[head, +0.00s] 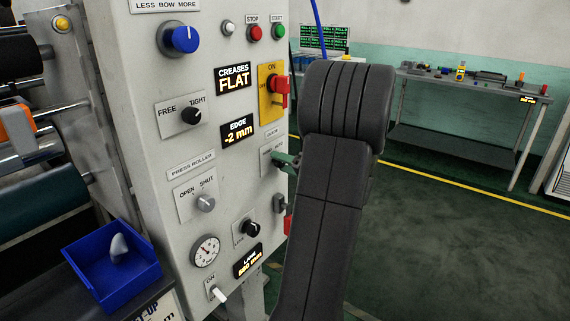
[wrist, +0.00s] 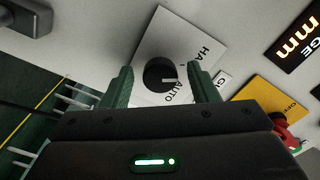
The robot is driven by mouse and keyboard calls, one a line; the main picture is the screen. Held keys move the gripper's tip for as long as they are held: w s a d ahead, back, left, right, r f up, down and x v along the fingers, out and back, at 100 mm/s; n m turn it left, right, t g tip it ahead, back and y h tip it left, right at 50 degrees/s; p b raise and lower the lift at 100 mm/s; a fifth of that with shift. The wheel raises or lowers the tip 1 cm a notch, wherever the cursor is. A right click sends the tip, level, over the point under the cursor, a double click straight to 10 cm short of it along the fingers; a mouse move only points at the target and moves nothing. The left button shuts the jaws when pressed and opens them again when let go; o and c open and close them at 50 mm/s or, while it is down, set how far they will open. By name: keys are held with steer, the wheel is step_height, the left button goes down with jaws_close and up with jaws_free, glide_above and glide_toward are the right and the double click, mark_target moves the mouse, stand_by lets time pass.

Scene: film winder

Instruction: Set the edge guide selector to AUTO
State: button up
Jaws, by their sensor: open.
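The edge guide selector is a black round knob (wrist: 160,74) on a white plate (wrist: 170,30) in the wrist view. HAND is lettered at its upper right, partly covered by a finger, and AUTO at its lower right. In the head view my gripper (head: 285,162) is at the panel's right edge and hides the knob; part of the plate (head: 265,165) shows.
An EDGE display (head: 238,131) reads -2 mm. A yellow plate with a red switch (head: 279,88) is just above my gripper. Other knobs, including the FREE/TIGHT knob (head: 191,115), are to the left. A blue bin (head: 112,265) stands lower left. Open floor lies to the right.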

steer(key=c, duration=1)
steer(key=shift+m, duration=0.4)
steer(key=m+p, duration=0.2)
steer(key=m, duration=0.9)
